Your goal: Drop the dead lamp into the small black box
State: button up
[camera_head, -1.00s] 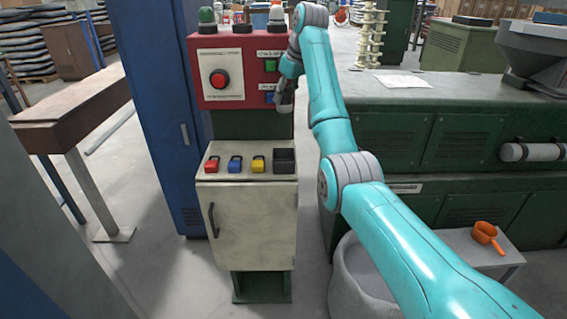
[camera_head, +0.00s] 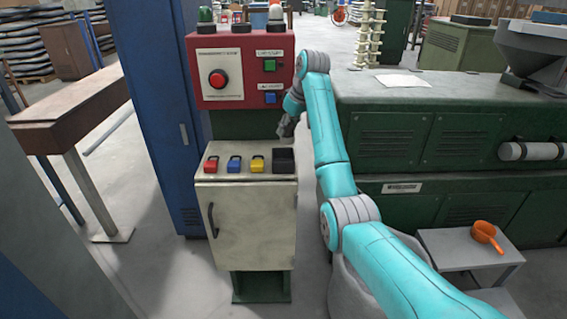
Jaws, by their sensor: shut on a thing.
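The small black box (camera_head: 284,160) is open-topped and stands at the right end of the pale cabinet top. My gripper (camera_head: 286,130) points down, a short way above and behind the black box, apart from it. It is shut on the dead lamp, which is too small and dark to make out between the fingers. On the red control panel (camera_head: 215,50) stand a green lamp (camera_head: 206,14) at left and a pale lamp (camera_head: 275,13) at right. The middle black base (camera_head: 241,28) between them shows no lamp on it.
Red (camera_head: 211,165), blue (camera_head: 235,164) and yellow (camera_head: 258,164) padlock-like items sit in a row left of the box. A blue cabinet (camera_head: 160,110) stands close at left. The green machine (camera_head: 430,130) is at right, behind my arm.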

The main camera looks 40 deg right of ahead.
jog(key=shift+f, duration=0.65)
jog(key=o, duration=1.2)
jog(key=shift+r, duration=0.15)
jog(key=r, duration=0.5)
jog(key=w+r, duration=0.1)
jog(key=r, duration=0.4)
jog(key=w+r, duration=0.1)
jog(key=r, duration=0.4)
jog(key=shift+a+r, duration=0.15)
jog(key=shift+a, duration=0.25)
jog(key=r, duration=0.3)
jog(key=a+r, duration=0.1)
jog(key=r, duration=0.6)
jog(key=shift+w+a, duration=0.2)
jog(key=shift+a, duration=0.2)
jog(key=shift+w+a+r, duration=0.15)
jog(key=shift+w+r, duration=0.15)
jog(key=shift+r, duration=0.45)
jog(key=shift+w+a+r, duration=0.15)
jog(key=shift+w+r, duration=0.2)
jog(key=shift+r, duration=0.4)
jog(key=shift+w+a+r, duration=0.15)
jog(key=shift+w+r, duration=0.15)
jog(key=shift+r, duration=0.45)
